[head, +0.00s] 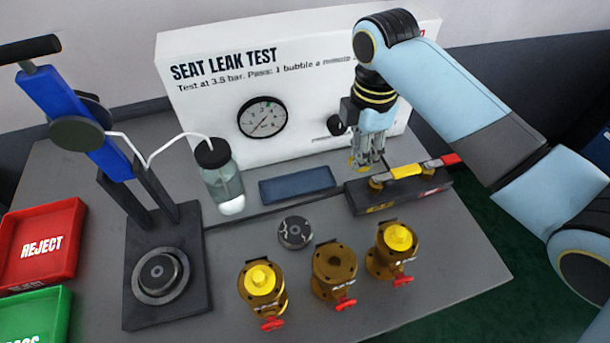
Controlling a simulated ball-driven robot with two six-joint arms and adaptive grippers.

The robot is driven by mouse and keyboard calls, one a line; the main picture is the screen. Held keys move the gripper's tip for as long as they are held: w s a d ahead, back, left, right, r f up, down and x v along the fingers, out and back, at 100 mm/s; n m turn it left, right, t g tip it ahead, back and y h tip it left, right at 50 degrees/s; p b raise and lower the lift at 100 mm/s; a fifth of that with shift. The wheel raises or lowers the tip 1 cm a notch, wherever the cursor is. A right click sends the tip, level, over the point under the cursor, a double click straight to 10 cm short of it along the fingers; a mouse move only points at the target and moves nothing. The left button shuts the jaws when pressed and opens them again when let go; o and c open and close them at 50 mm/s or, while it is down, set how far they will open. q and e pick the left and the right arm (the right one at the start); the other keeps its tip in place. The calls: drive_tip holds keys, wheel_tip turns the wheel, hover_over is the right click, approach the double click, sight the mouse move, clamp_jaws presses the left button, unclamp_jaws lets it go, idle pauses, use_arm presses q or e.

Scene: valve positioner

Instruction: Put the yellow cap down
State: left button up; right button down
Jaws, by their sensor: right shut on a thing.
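My right gripper (366,164) points down in front of the test panel, above the left end of a black block. It is shut on a yellow cap (356,163), which shows only partly between the fingers. I cannot tell whether the cap touches anything below. Three brass valves with red handles stand at the front of the bench. The middle valve (333,271) has an uncovered top. The left valve (266,297) and the right valve (380,262) each have a yellow cap on top. My left gripper is not in view.
The black block (352,199) carries a yellow and red tool (407,171). A blue tray (297,187), a dark disc (295,233) and a water bottle (223,180) stand nearby. A press (150,275) and a red REJECT bin (40,245) are at left. The bench's right front is clear.

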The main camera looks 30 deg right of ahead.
hover_over(310, 182)
wheel_tip(310, 182, down, 6)
drive_tip(key=shift+w+d+r, duration=0.1)
drive_tip(key=shift+r, duration=0.05)
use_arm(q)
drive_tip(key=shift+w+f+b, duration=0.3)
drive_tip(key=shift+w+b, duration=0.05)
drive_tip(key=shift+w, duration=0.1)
use_arm(e)
drive_tip(key=shift+f, duration=1.95)
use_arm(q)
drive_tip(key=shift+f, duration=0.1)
use_arm(e)
drive_tip(key=shift+f, duration=0.15)
drive_tip(key=c, duration=1.6)
unclamp_jaws()
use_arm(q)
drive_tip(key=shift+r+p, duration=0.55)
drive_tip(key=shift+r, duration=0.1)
use_arm(e)
wheel_tip(310, 182, up, 12)
drive_tip(key=shift+r, duration=0.2)
